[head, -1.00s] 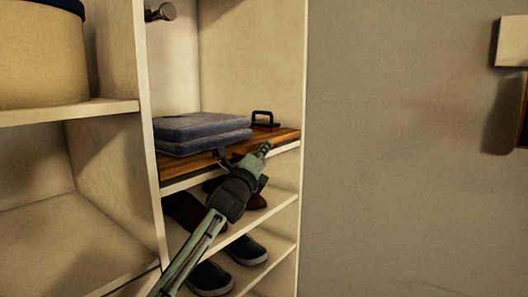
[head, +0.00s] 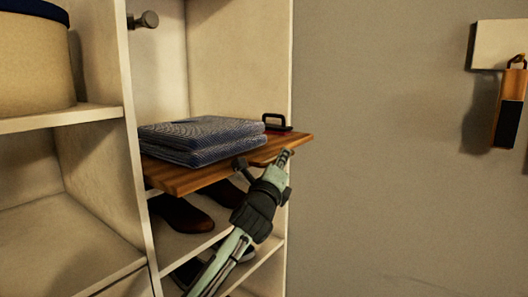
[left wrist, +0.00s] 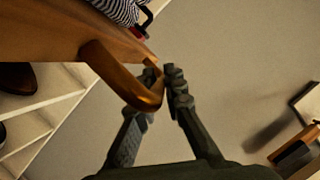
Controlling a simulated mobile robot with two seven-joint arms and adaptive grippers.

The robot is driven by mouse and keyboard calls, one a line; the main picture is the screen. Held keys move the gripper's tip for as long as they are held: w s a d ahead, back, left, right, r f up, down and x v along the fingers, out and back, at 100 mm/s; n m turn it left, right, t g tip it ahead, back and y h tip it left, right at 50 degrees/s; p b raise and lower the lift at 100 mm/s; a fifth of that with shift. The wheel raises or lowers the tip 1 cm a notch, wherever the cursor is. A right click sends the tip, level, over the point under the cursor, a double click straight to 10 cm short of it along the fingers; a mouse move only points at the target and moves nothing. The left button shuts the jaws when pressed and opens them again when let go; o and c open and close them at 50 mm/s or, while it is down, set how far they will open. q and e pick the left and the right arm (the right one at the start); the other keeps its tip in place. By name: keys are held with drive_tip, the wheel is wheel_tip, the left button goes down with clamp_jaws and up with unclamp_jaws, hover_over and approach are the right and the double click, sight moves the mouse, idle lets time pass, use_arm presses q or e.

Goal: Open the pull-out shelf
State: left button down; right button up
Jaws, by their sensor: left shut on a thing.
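The wooden pull-out shelf (head: 190,180) sticks out past the front of the white closet and is partly open. Folded dark blue striped cloth (head: 200,140) and a small black-handled object with a red base (head: 277,123) lie on it. My left gripper (head: 265,160) is at the shelf's front edge, toward its right end. In the left wrist view the curved wooden handle (left wrist: 125,80) on the shelf front runs between the fingers of my left gripper (left wrist: 162,98), which is shut on it. My right gripper is in neither view.
Brown shoes (head: 182,216) stand on a fixed shelf below. A round beige box (head: 35,60) stands in the left compartment. A metal rod end (head: 143,20) is above. An orange and black item (head: 511,105) hangs on the right wall. The floor area right of the closet looks clear.

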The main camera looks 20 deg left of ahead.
use_arm(q)
drive_tip(key=s+d, duration=0.4)
drive_tip(key=d, duration=0.8)
drive_tip(key=shift+s+d+p, duration=0.3)
drive_tip(key=shift+d+p, duration=0.05)
drive_tip(key=shift+p, duration=0.05)
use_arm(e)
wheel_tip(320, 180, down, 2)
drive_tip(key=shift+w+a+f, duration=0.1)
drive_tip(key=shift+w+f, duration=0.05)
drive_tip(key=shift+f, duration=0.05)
use_arm(q)
drive_tip(key=c, duration=1.6)
unclamp_jaws()
drive_tip(key=v, duration=1.2)
drive_tip(key=shift+a, duration=0.1)
